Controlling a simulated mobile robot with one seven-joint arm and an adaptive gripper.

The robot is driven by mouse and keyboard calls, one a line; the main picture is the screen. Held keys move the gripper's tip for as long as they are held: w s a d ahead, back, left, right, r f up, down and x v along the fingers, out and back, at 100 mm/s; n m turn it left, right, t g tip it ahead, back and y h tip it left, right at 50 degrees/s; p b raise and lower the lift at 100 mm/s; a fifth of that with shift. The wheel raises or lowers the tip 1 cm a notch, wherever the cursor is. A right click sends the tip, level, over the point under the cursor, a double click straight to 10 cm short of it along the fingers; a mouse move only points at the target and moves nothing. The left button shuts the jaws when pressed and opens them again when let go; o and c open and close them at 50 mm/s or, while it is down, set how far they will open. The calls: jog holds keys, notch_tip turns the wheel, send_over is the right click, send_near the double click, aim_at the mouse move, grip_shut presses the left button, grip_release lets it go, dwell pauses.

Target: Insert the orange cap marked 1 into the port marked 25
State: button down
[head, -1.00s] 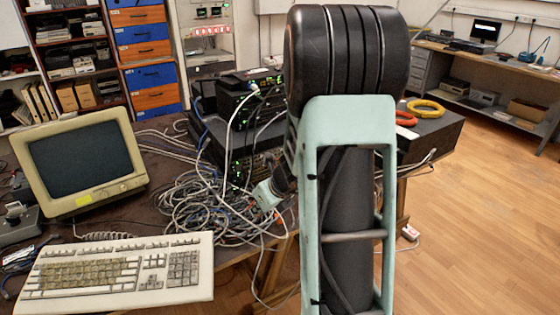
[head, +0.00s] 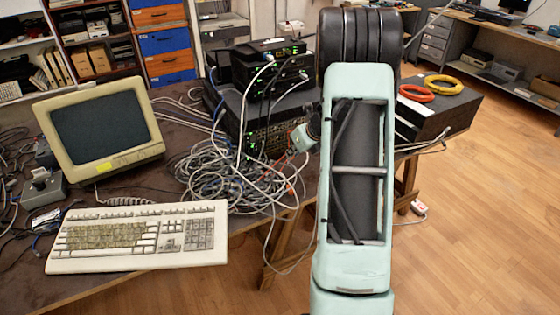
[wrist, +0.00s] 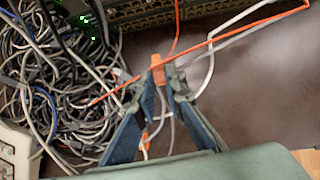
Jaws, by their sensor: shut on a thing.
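My gripper (wrist: 158,84) is shut on a small orange cap (wrist: 157,68), which sticks out beyond the fingertips in the wrist view. Its marking cannot be read. In the head view my gripper (head: 302,138) shows only partly beside my arm, near the cable pile, and the cap cannot be made out there. A rack switch with rows of ports (wrist: 150,12) and green lights runs along the top edge of the wrist view, apart from the cap. It also shows in the head view (head: 268,135). The port marked 25 cannot be picked out.
A tangle of grey cables (wrist: 45,85) lies left of my gripper. A keyboard (head: 140,237) and monitor (head: 98,132) stand at left. Bare tabletop (wrist: 255,85) shows right of my gripper.

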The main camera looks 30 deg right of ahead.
jog(key=shift+m, duration=0.3)
jog(key=d, duration=0.2)
jog(key=w+d+p, duration=0.1)
jog(key=d, duration=0.2)
jog(key=w+d, duration=0.1)
jog(key=d, duration=0.1)
jog(key=shift+w+d+f+p, duration=0.2)
jog(key=shift+d+f+p, duration=0.05)
jog(key=shift+p, duration=0.05)
jog(key=shift+w+p, duration=1)
jog(key=shift+w, duration=1.4)
jog(key=c, duration=2.6)
grip_release()
grip_shut()
jog(key=shift+w+a+p, duration=0.1)
jog(key=shift+w+p, duration=0.7)
jog(key=shift+w, duration=0.1)
